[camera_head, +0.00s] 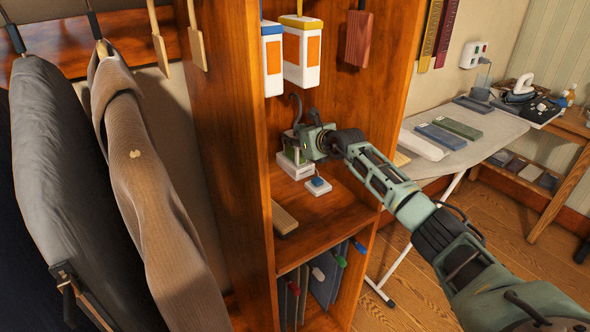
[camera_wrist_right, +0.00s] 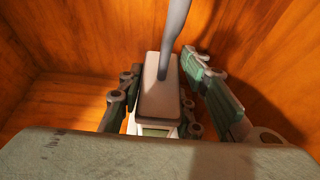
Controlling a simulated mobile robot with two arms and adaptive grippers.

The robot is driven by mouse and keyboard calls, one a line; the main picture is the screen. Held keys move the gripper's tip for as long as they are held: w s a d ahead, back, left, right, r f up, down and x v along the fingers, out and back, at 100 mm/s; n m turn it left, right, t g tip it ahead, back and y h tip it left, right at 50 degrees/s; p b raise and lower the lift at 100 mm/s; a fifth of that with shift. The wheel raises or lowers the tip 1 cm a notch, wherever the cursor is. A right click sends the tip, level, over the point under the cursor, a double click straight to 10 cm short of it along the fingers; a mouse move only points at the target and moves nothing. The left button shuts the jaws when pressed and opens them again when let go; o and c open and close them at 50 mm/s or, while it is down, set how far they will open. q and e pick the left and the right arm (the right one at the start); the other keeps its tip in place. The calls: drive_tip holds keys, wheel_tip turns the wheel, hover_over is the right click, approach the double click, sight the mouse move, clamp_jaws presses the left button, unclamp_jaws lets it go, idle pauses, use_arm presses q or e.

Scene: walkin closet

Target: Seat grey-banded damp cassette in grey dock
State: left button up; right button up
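The grey-banded damp cassette, a pale box with a grey hook, stands between the fingers of my right gripper (camera_head: 299,140) in the wooden cabinet. In the wrist view its pale top (camera_wrist_right: 157,100) and hook (camera_wrist_right: 175,35) show, with finger parts of the right gripper (camera_wrist_right: 156,105) close on both sides. Whether they press on it is not clear. Below the gripper in the head view is a white base (camera_head: 296,169), which looks like the grey dock. The gripper covers most of the cassette, and I cannot tell whether it is fully seated. My left gripper is not in view.
A small white dock with a blue top (camera_head: 318,186) stands just in front. A blue-banded cassette (camera_head: 272,62) and a yellow-banded cassette (camera_head: 302,52) hang above, beside a reddish wooden block (camera_head: 359,38). Cabinet walls enclose the space. An ironing board (camera_head: 465,130) stands to the right.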

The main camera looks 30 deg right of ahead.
drive_tip(key=o, duration=0.4)
drive_tip(key=shift+c, duration=0.2)
drive_tip(key=shift+f, duration=0.15)
drive_tip(key=shift+s, duration=0.1)
drive_tip(key=v, duration=1.2)
